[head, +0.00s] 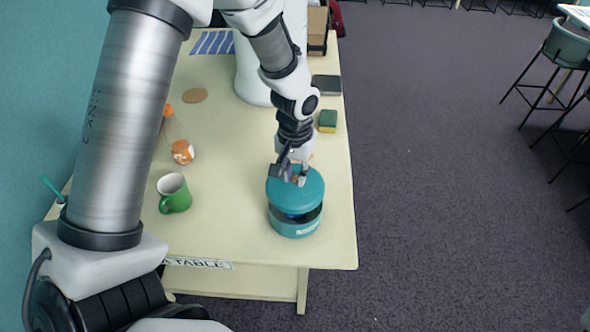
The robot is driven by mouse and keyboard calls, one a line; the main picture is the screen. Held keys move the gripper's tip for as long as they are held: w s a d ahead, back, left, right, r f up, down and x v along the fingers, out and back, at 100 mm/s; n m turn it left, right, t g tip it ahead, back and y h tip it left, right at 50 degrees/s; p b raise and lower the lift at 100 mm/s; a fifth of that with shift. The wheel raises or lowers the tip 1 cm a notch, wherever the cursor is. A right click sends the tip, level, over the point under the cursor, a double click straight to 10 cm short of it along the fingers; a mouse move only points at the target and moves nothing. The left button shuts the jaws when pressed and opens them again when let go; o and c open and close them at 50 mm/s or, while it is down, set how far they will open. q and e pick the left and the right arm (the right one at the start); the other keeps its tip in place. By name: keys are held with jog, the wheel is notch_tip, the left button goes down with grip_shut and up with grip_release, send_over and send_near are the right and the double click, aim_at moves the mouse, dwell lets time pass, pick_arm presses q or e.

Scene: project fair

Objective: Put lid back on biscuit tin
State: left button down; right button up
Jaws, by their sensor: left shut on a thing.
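The teal biscuit tin (297,230) stands upright near the front right corner of the table. The round teal lid (311,191) is above it, roughly level and nearly lined up with it. A dark band shows between lid and tin, so the lid looks raised slightly; I cannot tell whether their edges touch. My left gripper (293,177) comes down from above and is shut on the top middle of the lid, where its fingers hide the gripped part. My right gripper is not in view.
The cream table (240,226) also holds a green mug (176,199), an orange-and-white ball-like item (182,152), a cork disc (194,96), a green-yellow sponge (328,121) and a dark flat box (327,85). Table around the tin is clear. Open carpet lies to the right.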

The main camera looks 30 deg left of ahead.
aim_at(296, 184)
pick_arm(q)
jog(key=f+b, duration=0.3)
jog(key=f, duration=0.1)
jog(key=shift+s+d, duration=0.25)
jog(key=shift+d, duration=0.1)
jog(key=shift+w+a+f+b, duration=0.1)
jog(key=shift+a+f+b, duration=0.05)
jog(key=shift+f+b, duration=0.25)
jog(key=shift+w+a+f+b, duration=0.1)
jog(key=shift+f+b, duration=0.15)
jog(key=shift+f, duration=0.15)
jog(key=shift+s+d+r, duration=0.1)
jog(key=shift+d, duration=0.05)
jog(key=shift+p, duration=0.35)
dwell(0.6)
dwell(0.4)
jog(key=shift+f, duration=0.2)
